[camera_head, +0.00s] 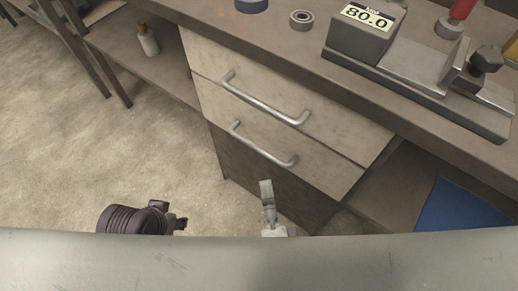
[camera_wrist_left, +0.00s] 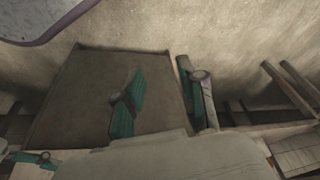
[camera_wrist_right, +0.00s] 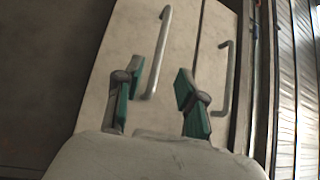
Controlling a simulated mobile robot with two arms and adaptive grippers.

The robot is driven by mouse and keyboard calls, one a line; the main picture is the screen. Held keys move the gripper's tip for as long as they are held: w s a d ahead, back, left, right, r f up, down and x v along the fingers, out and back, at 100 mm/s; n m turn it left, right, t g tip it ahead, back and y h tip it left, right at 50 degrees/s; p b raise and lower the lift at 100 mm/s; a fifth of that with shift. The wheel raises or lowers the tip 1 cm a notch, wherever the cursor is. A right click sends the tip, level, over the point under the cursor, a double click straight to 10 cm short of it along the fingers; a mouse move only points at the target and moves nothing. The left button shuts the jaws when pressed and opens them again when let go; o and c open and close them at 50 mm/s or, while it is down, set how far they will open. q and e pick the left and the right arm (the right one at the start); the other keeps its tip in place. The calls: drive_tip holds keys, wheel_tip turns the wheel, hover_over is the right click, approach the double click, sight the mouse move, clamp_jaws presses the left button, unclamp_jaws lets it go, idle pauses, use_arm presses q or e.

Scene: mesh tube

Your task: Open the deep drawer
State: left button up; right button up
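Two pale drawer fronts sit under the workbench, both closed. The upper drawer (camera_head: 318,128) has a silver bar handle (camera_head: 262,100). The lower drawer (camera_head: 312,172) has its own bar handle (camera_head: 262,147); which one is the deep drawer is not marked. My right gripper (camera_head: 267,190) is in front of and below the lower drawer. In the right wrist view its fingers (camera_wrist_right: 158,98) are open and empty, with the lower handle (camera_wrist_right: 158,55) ahead between them, apart from them. My left gripper (camera_head: 177,222) is over the floor to the left; its fingers (camera_wrist_left: 163,100) are apart and empty.
A bottle (camera_head: 147,40) is on the left lower shelf. A blue item (camera_head: 465,208) lies lower right. The floor (camera_head: 90,140) left is clear.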

sight(260, 148)
drive_tip(key=x, duration=1.1)
drive_tip(key=shift+f+b, duration=0.1)
drive_tip(key=shift+b, duration=0.2)
use_arm(q)
drive_tip(key=w, duration=0.1)
drive_tip(key=w+t, duration=0.1)
drive_tip(key=w, duration=0.1)
drive_tip(key=shift+d+r+t, duration=0.25)
drive_tip(key=shift+d+t, duration=0.05)
drive_tip(key=shift+d, duration=0.1)
drive_tip(key=shift+w, duration=0.1)
use_arm(e)
clamp_jaws()
